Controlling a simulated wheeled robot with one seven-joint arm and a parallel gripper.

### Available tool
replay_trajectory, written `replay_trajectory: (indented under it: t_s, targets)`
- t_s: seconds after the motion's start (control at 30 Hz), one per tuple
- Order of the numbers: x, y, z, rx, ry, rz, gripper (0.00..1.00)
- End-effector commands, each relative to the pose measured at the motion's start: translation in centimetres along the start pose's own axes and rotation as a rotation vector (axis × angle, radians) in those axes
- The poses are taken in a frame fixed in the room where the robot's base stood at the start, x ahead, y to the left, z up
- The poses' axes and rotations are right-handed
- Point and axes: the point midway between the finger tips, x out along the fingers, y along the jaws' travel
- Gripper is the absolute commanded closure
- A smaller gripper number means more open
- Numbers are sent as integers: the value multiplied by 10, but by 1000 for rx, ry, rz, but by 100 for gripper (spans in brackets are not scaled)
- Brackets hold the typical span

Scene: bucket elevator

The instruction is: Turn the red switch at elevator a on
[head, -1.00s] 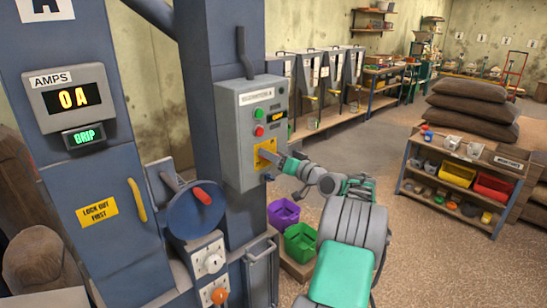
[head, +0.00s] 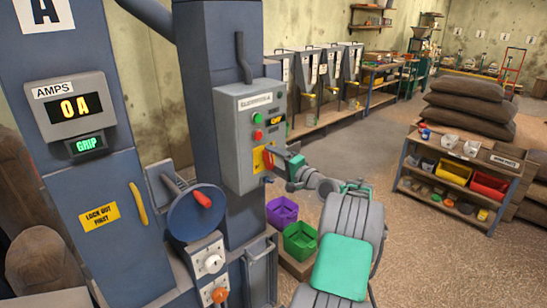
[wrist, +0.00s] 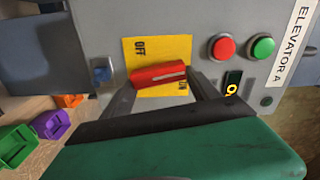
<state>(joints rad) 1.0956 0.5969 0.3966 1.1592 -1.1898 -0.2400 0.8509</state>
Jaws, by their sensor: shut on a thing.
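The red switch (wrist: 160,75) is a red bar on a yellow plate (wrist: 160,50) marked OFF and ON, on the grey elevator A box (head: 240,110). In the wrist view the bar lies across the plate, slightly tilted, between the two labels. My gripper (wrist: 162,88) is shut on the red switch, with one dark finger at each end of the bar. In the head view the gripper comes to the plate from the right and hides part of it. A little red of the switch shows there (head: 268,160).
Red (wrist: 223,46) and green (wrist: 263,46) buttons sit beside the plate. Purple (head: 282,212) and green (head: 299,240) bins stand below the box.

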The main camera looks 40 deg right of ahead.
Motion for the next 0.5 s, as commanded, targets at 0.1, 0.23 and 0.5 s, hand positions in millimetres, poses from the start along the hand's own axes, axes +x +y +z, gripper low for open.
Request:
replay_trajectory:
  t_s: [0.1, 0.23, 0.5]
  targets:
    - [0, 0, 0, 72, 0, 1, 71]
    - [0, 0, 0, 133, 0, 0, 71]
    - [0, 2, 0, 195, 0, 0, 71]
